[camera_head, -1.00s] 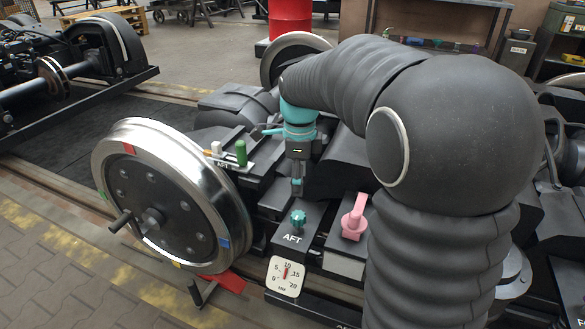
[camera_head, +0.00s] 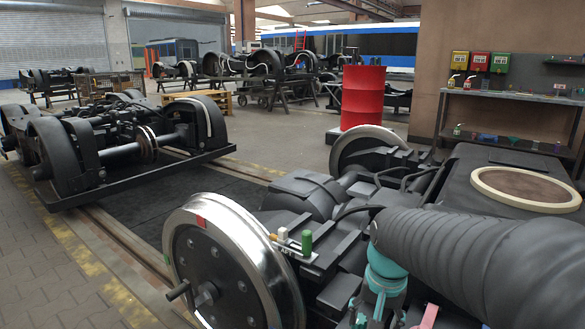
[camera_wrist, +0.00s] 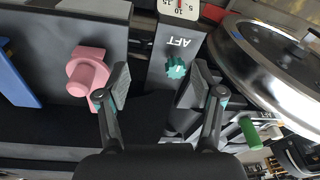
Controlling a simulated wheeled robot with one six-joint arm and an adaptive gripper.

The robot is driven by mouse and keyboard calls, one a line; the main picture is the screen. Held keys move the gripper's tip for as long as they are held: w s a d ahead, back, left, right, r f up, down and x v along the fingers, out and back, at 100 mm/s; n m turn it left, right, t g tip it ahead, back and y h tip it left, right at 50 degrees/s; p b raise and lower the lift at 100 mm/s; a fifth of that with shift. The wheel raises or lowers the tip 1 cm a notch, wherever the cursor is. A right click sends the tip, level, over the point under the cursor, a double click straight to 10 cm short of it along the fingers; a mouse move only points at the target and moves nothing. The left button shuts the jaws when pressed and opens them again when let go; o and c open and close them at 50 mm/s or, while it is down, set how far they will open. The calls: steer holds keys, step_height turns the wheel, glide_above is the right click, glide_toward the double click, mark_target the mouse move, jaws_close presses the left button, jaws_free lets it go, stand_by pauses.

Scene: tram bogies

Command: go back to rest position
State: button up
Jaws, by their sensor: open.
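My gripper (camera_wrist: 162,88) is open and empty in the wrist view, its two fingers spread apart. A teal star knob (camera_wrist: 177,68) on the AFT block (camera_wrist: 172,38) shows between and beyond the fingertips, with no contact seen. A pink handle (camera_wrist: 88,72) is to the left of the left finger, close to it in the picture. In the head view my arm enters from the lower right, and the teal wrist part (camera_head: 386,268) is above the bogie. The fingertips are cut off below that picture.
The bogie wheel (camera_head: 225,262) stands left of my arm, with a green handle (camera_head: 306,242) beside it. The green handle (camera_wrist: 249,131) is right of my gripper in the wrist view. A red drum (camera_head: 362,97) and a shelf bench (camera_head: 510,97) stand behind.

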steer(key=s+r+n+t, duration=0.4)
steer(key=s, duration=0.9)
stand_by(1.3)
